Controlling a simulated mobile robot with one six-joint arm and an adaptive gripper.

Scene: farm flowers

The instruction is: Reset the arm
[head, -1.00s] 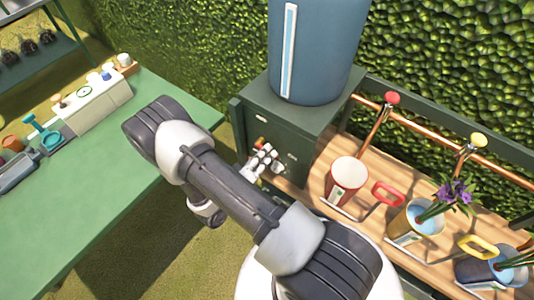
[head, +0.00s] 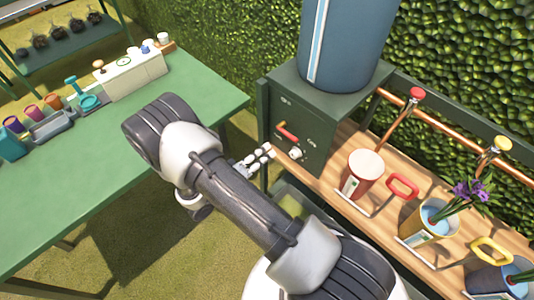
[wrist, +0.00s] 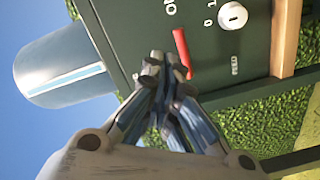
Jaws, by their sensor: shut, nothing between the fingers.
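My gripper (head: 262,154) shows in the head view beside my arm, left of the dark green control box (head: 318,150). It is shut and empty. In the wrist view my gripper (wrist: 165,68) has its fingertips together, in front of the control box (wrist: 232,68). A red lever (wrist: 182,52) and a white round knob (wrist: 232,15) sit on the box's face near the fingertips. The same red lever (head: 287,131) shows in the head view, with the gripper to its left. I cannot tell from the wrist view whether the fingertips touch the lever; in the head view they look apart.
A blue tank (head: 345,45) stands on the box. A wooden bench (head: 370,215) at right holds a red pot (head: 362,176), a yellow pot (head: 430,222) with purple flowers, and a blue pot (head: 492,275). A green table (head: 110,150) at left carries cups, trays and a white box (head: 135,75).

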